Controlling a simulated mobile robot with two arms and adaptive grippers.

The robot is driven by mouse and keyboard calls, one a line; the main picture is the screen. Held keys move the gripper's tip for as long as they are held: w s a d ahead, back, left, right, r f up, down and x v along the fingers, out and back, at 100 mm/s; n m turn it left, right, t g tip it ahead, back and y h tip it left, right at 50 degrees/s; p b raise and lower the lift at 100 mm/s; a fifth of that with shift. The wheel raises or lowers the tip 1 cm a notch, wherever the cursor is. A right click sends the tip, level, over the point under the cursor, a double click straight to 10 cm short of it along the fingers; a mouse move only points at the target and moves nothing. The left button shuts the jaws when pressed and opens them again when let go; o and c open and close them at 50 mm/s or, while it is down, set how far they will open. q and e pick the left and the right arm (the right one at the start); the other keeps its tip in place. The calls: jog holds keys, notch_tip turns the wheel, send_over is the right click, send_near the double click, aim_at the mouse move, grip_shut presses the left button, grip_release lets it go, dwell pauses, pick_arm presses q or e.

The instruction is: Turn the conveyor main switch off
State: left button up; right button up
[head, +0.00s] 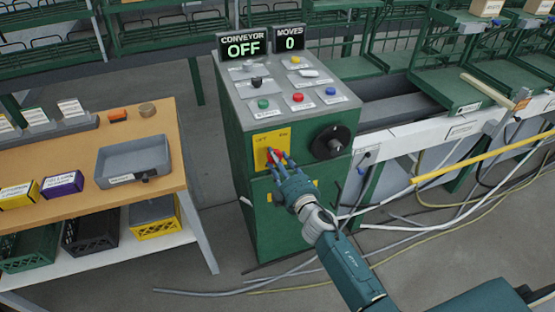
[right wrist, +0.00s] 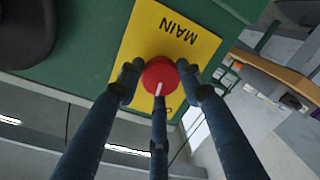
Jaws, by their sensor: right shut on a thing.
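The main switch is a red round knob (head: 271,157) on a yellow plate (head: 285,136) on the front of the green control cabinet (head: 236,150). In the right wrist view the red knob (right wrist: 158,74) has a white line, and the plate (right wrist: 150,32) reads MAIN upside down. The white line points down in that picture, away from the word. My right gripper (head: 276,161) is shut on the knob, its fingers around it, also in the right wrist view (right wrist: 160,84). The conveyor display (head: 243,46) reads OFF. My left gripper is not in view.
A black rotary knob (head: 330,142) sits right of the plate. Several coloured buttons are on the sloped panel top (head: 285,90). The moves display (head: 290,40) reads 0. A wooden workbench (head: 170,120) stands left; cables (head: 420,228) hang and lie at right.

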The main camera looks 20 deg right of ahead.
jog(key=n, duration=0.5)
jog(key=shift+a+n+h, duration=0.2)
jog(key=shift+n+h, duration=0.1)
jog(key=shift+f, duration=0.1)
dwell(0.4)
jog(key=o, duration=1.1)
jog(key=shift+o, duration=0.2)
jog(key=s+r, duration=0.1)
jog(key=s, duration=1.1)
jog(key=shift+d, duration=0.3)
